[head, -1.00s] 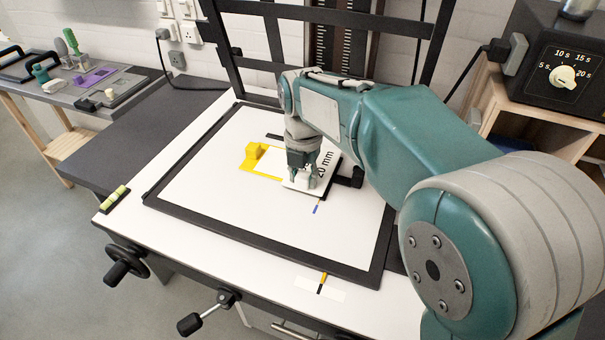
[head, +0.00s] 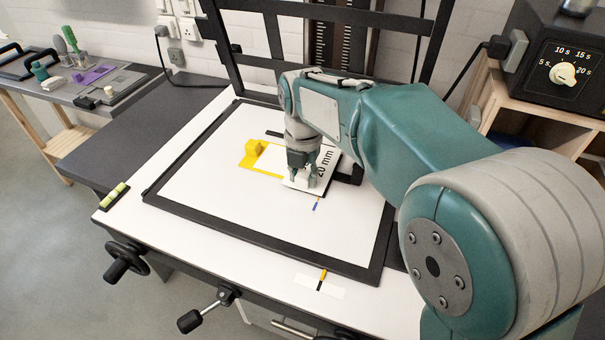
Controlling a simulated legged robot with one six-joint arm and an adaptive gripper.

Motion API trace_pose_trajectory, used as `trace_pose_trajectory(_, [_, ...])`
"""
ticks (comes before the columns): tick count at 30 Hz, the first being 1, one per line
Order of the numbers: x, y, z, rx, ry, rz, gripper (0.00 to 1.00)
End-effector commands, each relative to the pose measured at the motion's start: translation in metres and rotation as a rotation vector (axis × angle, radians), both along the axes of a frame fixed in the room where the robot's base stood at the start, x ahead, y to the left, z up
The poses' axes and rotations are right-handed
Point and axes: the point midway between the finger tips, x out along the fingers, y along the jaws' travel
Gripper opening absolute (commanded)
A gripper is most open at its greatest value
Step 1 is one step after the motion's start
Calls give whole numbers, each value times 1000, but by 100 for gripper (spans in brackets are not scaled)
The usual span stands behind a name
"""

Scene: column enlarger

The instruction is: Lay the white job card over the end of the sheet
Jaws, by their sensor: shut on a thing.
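The white job card (head: 328,164), marked "20 mm", lies low over the white board inside the black frame. My gripper (head: 302,181) points down and is shut on it near its left front part. The card looks about flat; I cannot tell whether it touches what is below. A smaller white sheet (head: 270,157) with a yellow edge and a raised yellow block (head: 254,146) lies just left of the card. The card's left edge is at or over the sheet's right end; my gripper hides part of this.
The black frame (head: 258,241) surrounds the white board (head: 240,205), whose front and left are clear. A timer box (head: 563,75) is at right, a side bench with tools (head: 85,75) at left. Hand knobs (head: 124,262) project in front.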

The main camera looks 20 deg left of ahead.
Motion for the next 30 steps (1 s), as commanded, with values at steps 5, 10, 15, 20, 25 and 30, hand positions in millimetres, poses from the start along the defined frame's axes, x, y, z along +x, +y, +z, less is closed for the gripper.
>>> trace_pose_trajectory(5, [0,0,-2,0,0,0,0])
trace_pose_trajectory(10, [0,0,-4,0,0,0,0])
trace_pose_trajectory(15, [0,0,-6,0,0,0,0])
trace_pose_trajectory(20, [0,0,-5,0,0,0,81])
trace_pose_trajectory(25, [0,0,-5,0,0,0,81])
trace_pose_trajectory(30, [0,0,-5,0,0,0,81])
